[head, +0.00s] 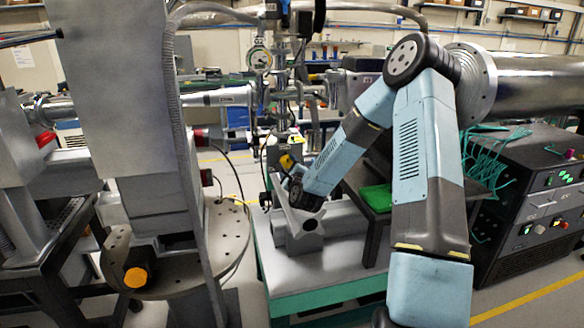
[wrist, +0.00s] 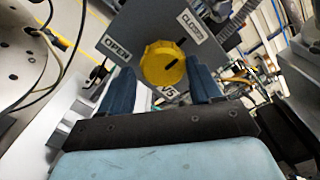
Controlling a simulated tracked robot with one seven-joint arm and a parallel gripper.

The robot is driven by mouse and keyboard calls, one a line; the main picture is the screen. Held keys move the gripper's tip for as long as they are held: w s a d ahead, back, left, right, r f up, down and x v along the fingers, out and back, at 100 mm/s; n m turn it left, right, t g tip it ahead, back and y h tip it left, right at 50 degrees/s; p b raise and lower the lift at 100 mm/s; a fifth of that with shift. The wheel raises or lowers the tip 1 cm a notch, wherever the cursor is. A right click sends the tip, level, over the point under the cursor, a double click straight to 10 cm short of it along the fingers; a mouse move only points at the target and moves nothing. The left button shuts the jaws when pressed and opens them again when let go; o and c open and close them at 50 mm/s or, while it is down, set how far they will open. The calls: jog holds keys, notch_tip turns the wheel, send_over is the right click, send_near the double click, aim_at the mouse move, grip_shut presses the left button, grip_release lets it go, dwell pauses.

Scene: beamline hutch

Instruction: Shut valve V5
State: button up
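The V5 valve is a yellow round knob (wrist: 163,63) on a grey panel (wrist: 128,26) in the wrist view. The panel has an OPEN label on the left, a CLOSED label at upper right and a V5 label below. A short dark line on the knob seems to slant toward the upper right; its exact setting is hard to read. My gripper (wrist: 160,72) is open, one blue finger on each side of the knob's lower part. I cannot tell whether they touch it. In the head view a small yellow part (head: 287,162) shows beside my wrist; the fingers are not clear there.
A grey metal block (head: 298,238) stands on the teal-edged table below my wrist. A round perforated plate (head: 225,245) and tall grey panel (head: 120,90) are at left. A dark rack (head: 530,215) with green cables is at right. Black cables hang left of the valve.

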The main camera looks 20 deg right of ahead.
jog(key=shift+o, duration=0.9)
jog(key=shift+r, duration=0.1)
jog(key=s, duration=1.3)
jog(key=shift+s, duration=0.35)
